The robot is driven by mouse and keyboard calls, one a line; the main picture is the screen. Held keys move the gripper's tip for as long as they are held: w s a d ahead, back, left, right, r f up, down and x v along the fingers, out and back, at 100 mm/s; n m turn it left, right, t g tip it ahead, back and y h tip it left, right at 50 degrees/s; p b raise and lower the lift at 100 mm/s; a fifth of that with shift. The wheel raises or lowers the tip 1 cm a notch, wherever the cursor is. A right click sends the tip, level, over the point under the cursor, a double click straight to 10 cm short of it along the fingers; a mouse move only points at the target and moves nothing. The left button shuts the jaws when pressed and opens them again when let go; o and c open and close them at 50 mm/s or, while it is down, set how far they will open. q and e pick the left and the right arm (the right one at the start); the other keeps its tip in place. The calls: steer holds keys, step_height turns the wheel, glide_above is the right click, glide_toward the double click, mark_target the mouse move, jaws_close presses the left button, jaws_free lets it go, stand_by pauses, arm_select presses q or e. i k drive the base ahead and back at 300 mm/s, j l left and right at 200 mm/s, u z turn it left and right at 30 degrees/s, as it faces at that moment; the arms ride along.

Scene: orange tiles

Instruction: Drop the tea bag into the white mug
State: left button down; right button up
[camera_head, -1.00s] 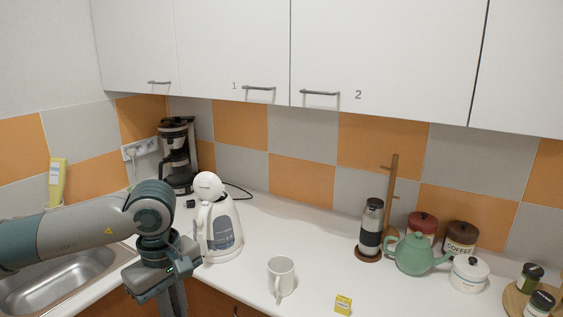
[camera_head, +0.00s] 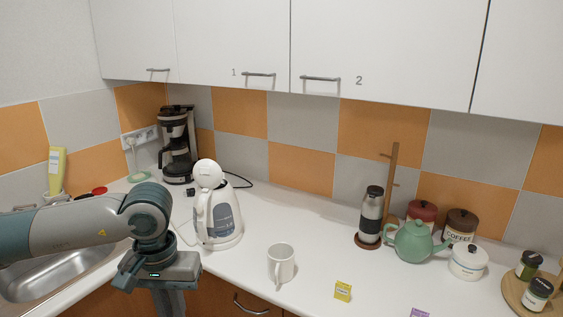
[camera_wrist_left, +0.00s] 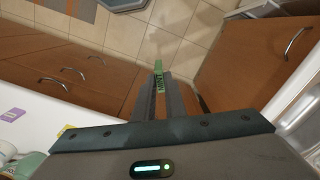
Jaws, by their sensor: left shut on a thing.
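My left gripper (camera_wrist_left: 158,92) is shut on a thin green tea bag (camera_wrist_left: 158,75) with dark lettering that seems to read MINT. In the head view the gripper points down in front of the counter edge; its fingertips and the tea bag are cut off or hidden there. The white mug (camera_head: 281,263) stands upright on the counter near its front edge, to the right of my left gripper, handle facing the front. Its inside is barely visible. The mug is not clearly seen in the left wrist view. My right gripper is not in view.
A white kettle (camera_head: 218,215) stands left of the mug, behind my arm. A yellow packet (camera_head: 342,291) and a purple packet (camera_head: 420,313) lie to the mug's right. A green teapot (camera_head: 414,241) and canisters stand farther right. The sink (camera_head: 50,272) is at left.

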mark_target(282, 274)
steer(key=i+j+z, duration=0.95)
steer(key=k, duration=0.1)
